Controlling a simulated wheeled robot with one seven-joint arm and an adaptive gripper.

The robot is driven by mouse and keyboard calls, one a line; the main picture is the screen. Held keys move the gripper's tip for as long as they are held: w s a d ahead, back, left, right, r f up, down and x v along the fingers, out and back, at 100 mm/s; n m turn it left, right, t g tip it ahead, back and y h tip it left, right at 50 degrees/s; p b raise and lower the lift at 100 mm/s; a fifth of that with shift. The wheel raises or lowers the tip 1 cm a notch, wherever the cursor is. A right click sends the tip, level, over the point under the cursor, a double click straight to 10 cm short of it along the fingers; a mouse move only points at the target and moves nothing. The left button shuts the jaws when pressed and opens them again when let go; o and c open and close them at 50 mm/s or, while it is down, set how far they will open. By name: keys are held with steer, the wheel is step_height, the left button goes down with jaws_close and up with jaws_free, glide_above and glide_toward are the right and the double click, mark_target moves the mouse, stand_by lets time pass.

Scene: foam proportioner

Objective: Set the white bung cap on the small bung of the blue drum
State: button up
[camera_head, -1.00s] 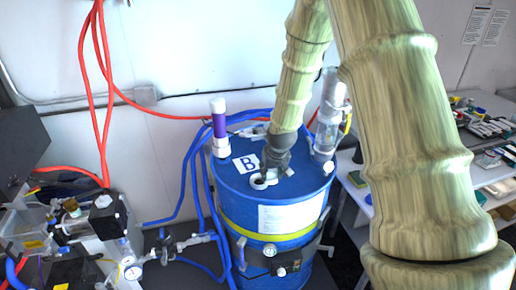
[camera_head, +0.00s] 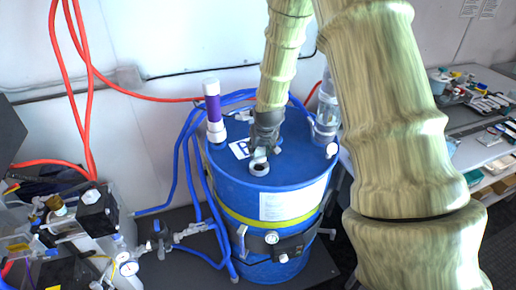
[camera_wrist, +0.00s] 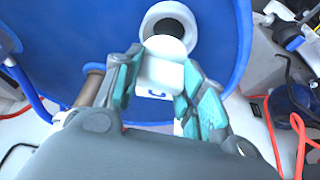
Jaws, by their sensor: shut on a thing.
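The blue drum (camera_head: 235,192) stands upright, with its lid in view. A white bung ring (camera_head: 259,169) with a dark opening sits on the lid near its front; it also shows at the top of the wrist view (camera_wrist: 146,22). My gripper (camera_head: 264,146) points down, just behind the ring. In the wrist view its teal fingers (camera_wrist: 162,88) are shut on the white bung cap (camera_wrist: 160,74). The cap overlaps the ring's lower edge in that view and leaves much of the dark hole showing. I cannot tell whether cap and ring touch.
A purple-and-white cylinder (camera_head: 213,110) stands at the lid's left edge and a clear cylinder (camera_head: 327,108) at its right. Blue hoses (camera_head: 186,165) run down the drum's left side. A cluttered shelf (camera_head: 478,140) is at the right, and valves and gauges (camera_head: 128,262) at lower left.

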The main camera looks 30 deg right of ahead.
mark_target(259, 157)
steer(key=shift+f+b, duration=0.7)
steer(key=shift+f, duration=0.75)
steer(key=shift+s+a+f, duration=0.15)
steer(key=shift+f, duration=0.4)
stand_by(1.0)
steer(key=o, duration=0.7)
steer(key=shift+o, duration=0.2)
steer(key=p+v, duration=0.7)
steer(key=v, duration=0.4)
stand_by(0.4)
stand_by(0.5)
